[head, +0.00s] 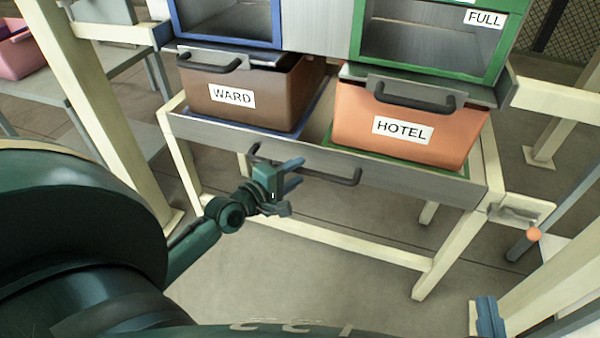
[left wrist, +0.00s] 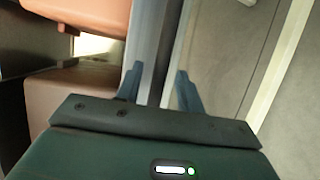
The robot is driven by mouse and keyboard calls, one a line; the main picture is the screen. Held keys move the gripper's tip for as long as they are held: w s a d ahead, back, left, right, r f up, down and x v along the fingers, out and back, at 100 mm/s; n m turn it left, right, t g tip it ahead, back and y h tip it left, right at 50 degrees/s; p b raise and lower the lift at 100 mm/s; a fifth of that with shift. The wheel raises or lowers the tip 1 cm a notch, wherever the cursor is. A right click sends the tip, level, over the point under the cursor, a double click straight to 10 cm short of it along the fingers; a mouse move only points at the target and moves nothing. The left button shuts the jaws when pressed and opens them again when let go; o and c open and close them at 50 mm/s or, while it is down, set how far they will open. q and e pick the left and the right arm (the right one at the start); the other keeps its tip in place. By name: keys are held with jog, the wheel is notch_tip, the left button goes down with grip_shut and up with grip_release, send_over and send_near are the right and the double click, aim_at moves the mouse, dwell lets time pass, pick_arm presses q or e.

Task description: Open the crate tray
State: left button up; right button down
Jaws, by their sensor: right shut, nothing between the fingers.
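The crate tray (head: 220,130) is a grey metal tray on a cream frame, with a dark bar handle (head: 325,177) along its front. A brown WARD crate (head: 272,100) stands on its blue mat and an orange HOTEL crate (head: 350,118) on its green mat. My left gripper (head: 293,173) is open at the left part of the handle. In the left wrist view its two blue fingers (left wrist: 158,88) stand apart, with a dark bar running up between them; contact cannot be told. My right gripper (head: 487,314) shows at the bottom right, shut and empty, away from the tray.
Blue-framed (head: 228,42) and green-framed (head: 500,52) compartments stand above the crates, the green one marked FULL. Cream posts (head: 105,100) flank the tray. An orange knob (head: 533,234) is at the frame's right corner. The floor (head: 330,275) in front is clear.

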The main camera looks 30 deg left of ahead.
pick_arm(q)
jog(key=shift+x, duration=1.15)
jog(key=shift+c, duration=0.6)
grip_shut()
